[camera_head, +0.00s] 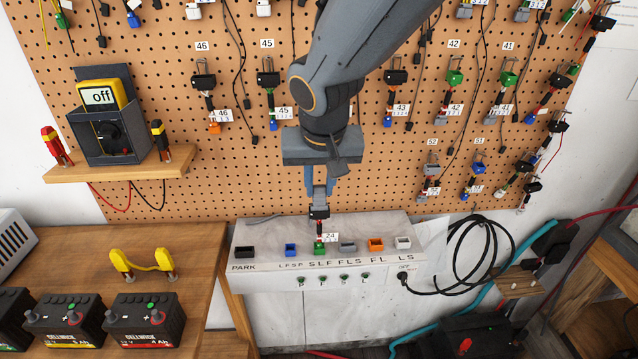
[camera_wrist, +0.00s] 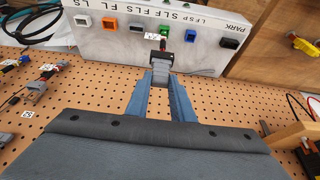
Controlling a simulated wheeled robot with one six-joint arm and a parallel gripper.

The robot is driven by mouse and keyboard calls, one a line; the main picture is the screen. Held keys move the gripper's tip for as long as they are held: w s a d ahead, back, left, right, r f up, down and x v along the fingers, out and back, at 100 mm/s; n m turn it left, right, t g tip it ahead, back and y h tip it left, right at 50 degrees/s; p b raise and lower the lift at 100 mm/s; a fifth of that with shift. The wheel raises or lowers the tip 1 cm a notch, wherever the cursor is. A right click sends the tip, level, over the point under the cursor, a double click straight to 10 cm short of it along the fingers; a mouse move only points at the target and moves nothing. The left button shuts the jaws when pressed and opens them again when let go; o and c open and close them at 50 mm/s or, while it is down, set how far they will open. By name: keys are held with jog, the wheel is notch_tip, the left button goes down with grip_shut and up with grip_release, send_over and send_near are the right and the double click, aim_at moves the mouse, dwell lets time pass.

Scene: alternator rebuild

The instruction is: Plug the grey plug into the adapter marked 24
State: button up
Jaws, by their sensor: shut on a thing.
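My gripper (camera_head: 320,188) points down over the grey panel box and is shut on the grey plug (camera_head: 320,198). In the wrist view, the fingers (camera_wrist: 161,77) close on both sides of the grey plug (camera_wrist: 161,63). The adapter marked 24 (camera_head: 319,213) stands directly below the plug, with its black end up, a white tag and its green end at the green socket by SLF. In the wrist view, the adapter's black end (camera_wrist: 158,54) meets the plug's front. I cannot tell how deep the plug sits in it.
The panel box (camera_head: 268,226) has black, blue, grey, orange and white sockets beside the green one. A pegboard (camera_head: 340,203) with hanging adapters and cables stands close behind. A black cable (camera_head: 450,291) loops at the right. A wooden bench (camera_head: 207,260) with batteries is at the left.

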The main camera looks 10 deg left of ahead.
dwell(0.3)
jog(key=o, duration=1)
jog(key=shift+b+v, duration=0.75)
jog(key=shift+v, duration=3.1)
